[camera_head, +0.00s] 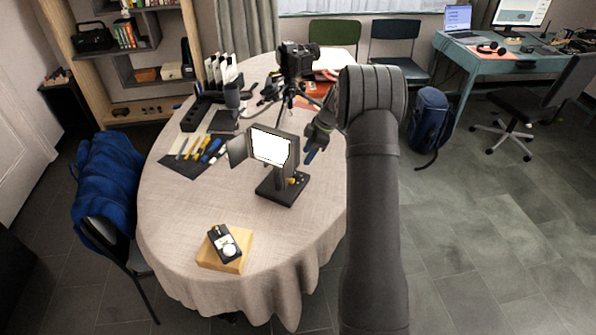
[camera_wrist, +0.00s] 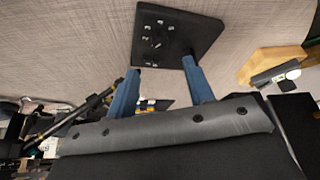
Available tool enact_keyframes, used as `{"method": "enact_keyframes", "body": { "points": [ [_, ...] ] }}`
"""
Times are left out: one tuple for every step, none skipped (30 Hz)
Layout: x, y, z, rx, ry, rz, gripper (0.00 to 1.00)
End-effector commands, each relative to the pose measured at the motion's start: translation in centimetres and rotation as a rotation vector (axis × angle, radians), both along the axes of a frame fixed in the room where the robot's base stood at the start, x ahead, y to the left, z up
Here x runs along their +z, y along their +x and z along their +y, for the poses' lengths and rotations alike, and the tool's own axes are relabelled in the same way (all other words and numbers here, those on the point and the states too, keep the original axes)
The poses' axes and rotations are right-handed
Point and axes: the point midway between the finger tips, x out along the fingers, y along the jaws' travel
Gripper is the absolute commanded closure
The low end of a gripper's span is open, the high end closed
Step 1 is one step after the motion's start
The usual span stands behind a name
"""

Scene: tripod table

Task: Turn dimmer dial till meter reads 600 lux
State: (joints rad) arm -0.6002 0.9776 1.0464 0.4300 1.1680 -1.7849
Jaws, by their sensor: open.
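A lit lamp panel (camera_head: 270,148) with a dark side flap stands on a square black base (camera_head: 281,188) on the table. A small yellow part (camera_head: 293,180) shows low on its right side; I cannot tell whether this is the dimmer dial. The meter (camera_head: 223,243), black with a white round sensor, lies on a wooden block (camera_head: 209,255); its reading is too small to read. My gripper (camera_head: 310,154) is right of the lamp, its blue fingers apart and empty. In the wrist view the fingers (camera_wrist: 160,66) point toward a black plate with white marks (camera_wrist: 178,34).
A camera on a tripod (camera_head: 296,62) stands behind the lamp. Pens on a dark mat (camera_head: 190,160) and a black organiser (camera_head: 200,112) lie to the left. The cloth around the wooden block is clear.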

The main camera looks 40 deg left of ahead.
Motion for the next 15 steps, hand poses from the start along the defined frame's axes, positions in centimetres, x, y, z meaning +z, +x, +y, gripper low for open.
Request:
{"method": "enact_keyframes", "body": {
  "points": [
    [-1.2, -0.4, 0.4, 0.002, -0.003, 0.002, 0.52],
    [-1.8, -0.6, 0.6, 0.002, -0.002, 0.003, 0.52],
    [-2.7, -0.7, 0.8, 0.002, -0.003, 0.002, 0.52],
    [-3.3, -0.9, 1.0, 0.002, -0.003, 0.002, 0.52],
    [-3.8, -1.0, 1.2, 0.002, -0.003, 0.002, 0.52],
    [-4.6, -1.2, 1.4, 0.002, -0.002, 0.001, 0.52],
    [-5.1, -1.3, 1.6, 0.002, -0.002, 0.001, 0.52],
    [-5.6, -1.4, 1.8, 0.002, -0.002, 0.001, 0.52],
    [-6.1, -1.6, 2.0, 0.003, -0.002, 0.001, 0.52],
    [-6.6, -1.7, 2.2, 0.003, -0.001, 0.0, 0.52],
    [-7.0, -1.8, 2.3, 0.002, -0.002, 0.001, 0.52],
    [-7.4, -1.9, 2.4, 0.003, -0.001, 0.0, 0.52],
    [-7.6, -1.9, 2.5, 0.002, -0.001, 0.0, 0.52],
    [-7.8, -2.0, 2.6, 0.001, -0.001, 0.0, 0.52],
    [-8.1, -2.0, 2.7, 0.001, -0.001, -0.001, 0.52]
  ]
}}
